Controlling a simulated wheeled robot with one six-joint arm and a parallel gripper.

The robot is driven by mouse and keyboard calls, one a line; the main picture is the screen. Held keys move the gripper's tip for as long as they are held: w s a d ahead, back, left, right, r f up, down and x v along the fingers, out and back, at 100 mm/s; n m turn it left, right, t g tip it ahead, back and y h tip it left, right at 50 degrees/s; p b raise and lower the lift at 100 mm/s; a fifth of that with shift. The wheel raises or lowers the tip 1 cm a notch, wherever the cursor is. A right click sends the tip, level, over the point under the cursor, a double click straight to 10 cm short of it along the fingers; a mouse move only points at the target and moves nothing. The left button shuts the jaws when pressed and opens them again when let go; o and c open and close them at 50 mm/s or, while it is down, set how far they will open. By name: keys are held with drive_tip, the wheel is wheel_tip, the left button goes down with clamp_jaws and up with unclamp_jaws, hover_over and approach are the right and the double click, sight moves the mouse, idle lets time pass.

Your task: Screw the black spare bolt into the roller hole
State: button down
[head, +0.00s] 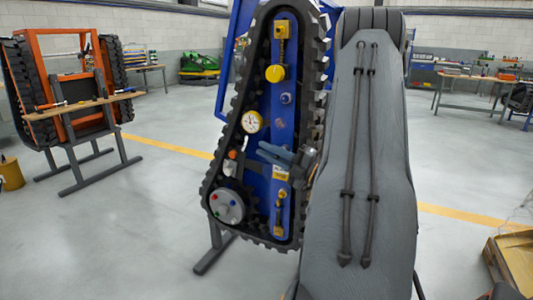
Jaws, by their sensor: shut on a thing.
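A tracked carrier with a blue frame (284,122) and black track (222,150) stands upright at the centre of the head view. My gripper (272,153), small and dark grey-blue, shows at mid-height in front of the frame, pointing left from behind my grey arm. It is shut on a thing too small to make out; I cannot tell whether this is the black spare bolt. A grey wheel (227,207) with coloured spots sits at the carrier's lower left. I cannot single out the roller hole. My arm covers the carrier's right side.
A yellow knob (276,73), a round dial (250,121) and a yellow fitting (279,222) stick out from the carrier near my gripper. Another tracked carrier, orange (100,70), stands at left behind a plank bench (85,105). Open floor lies between them. A wooden crate (515,262) is at lower right.

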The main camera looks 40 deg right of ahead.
drive_tip(key=shift+w+d, duration=0.3)
drive_tip(key=shift+d, duration=0.5)
drive_tip(key=c, duration=1.6)
unclamp_jaws()
drive_tip(key=shift+c, duration=0.2)
drive_tip(key=shift+s, duration=0.1)
drive_tip(key=b+v, duration=0.1)
drive_tip(key=v, duration=0.6)
drive_tip(key=shift+s+d+f, duration=0.15)
drive_tip(key=shift+s+d, duration=0.05)
drive_tip(key=shift+s, duration=0.1)
